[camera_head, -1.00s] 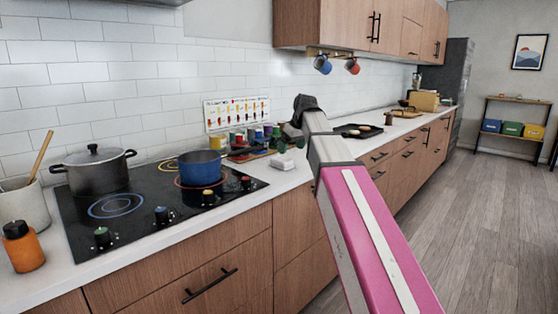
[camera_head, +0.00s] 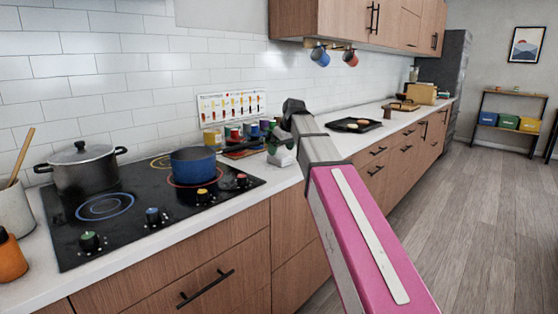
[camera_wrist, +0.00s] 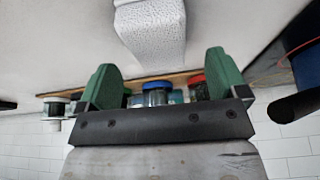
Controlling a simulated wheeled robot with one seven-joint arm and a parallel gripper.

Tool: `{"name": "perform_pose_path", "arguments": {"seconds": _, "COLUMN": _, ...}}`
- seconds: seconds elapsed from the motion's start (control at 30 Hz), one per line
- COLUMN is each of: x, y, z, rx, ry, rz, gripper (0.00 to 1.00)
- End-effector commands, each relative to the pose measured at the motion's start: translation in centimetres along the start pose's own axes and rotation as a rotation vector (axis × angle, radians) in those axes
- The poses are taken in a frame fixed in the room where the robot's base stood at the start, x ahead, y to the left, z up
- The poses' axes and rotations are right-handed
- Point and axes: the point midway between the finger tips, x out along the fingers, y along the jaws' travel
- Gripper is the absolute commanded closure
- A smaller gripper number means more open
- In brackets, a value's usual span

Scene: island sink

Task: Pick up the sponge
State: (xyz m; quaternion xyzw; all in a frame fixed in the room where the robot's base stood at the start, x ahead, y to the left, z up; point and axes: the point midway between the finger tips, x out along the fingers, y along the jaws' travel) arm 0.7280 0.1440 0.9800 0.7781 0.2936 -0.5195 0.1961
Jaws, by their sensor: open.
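A white, rough-textured block, which looks like the sponge (camera_wrist: 150,28), lies on the white counter. In the wrist view it is at the top centre, just beyond the fingertips and roughly in line with the gap. My gripper (camera_wrist: 160,62) has two green fingers spread apart with nothing between them. In the head view my gripper (camera_head: 281,152) is low over the counter, right of the stove, and largely hides the sponge. I cannot tell whether the fingers touch it.
Several jars with coloured lids (camera_head: 250,131) stand on a wooden board behind the gripper. The blue pot (camera_head: 197,168) is on the stove (camera_head: 130,205) to the left, its dark handle reaching toward the jars. A black tray (camera_head: 354,127) lies farther right. The counter front is clear.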

Motion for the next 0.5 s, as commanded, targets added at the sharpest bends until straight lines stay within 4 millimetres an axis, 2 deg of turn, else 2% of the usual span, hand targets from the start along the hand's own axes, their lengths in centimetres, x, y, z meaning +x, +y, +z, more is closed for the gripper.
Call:
{"name": "perform_pose_path", "arguments": {"seconds": 0.3, "x": 3.9, "y": 0.1, "z": 0.1, "rx": 0.0, "ry": -0.002, "rz": -0.001, "gripper": 0.08}}
{"name": "perform_pose_path", "arguments": {"seconds": 0.5, "x": 4.2, "y": 0.1, "z": 0.1, "rx": 0.0, "ry": 0.0, "rz": 0.0, "gripper": 0.08}}
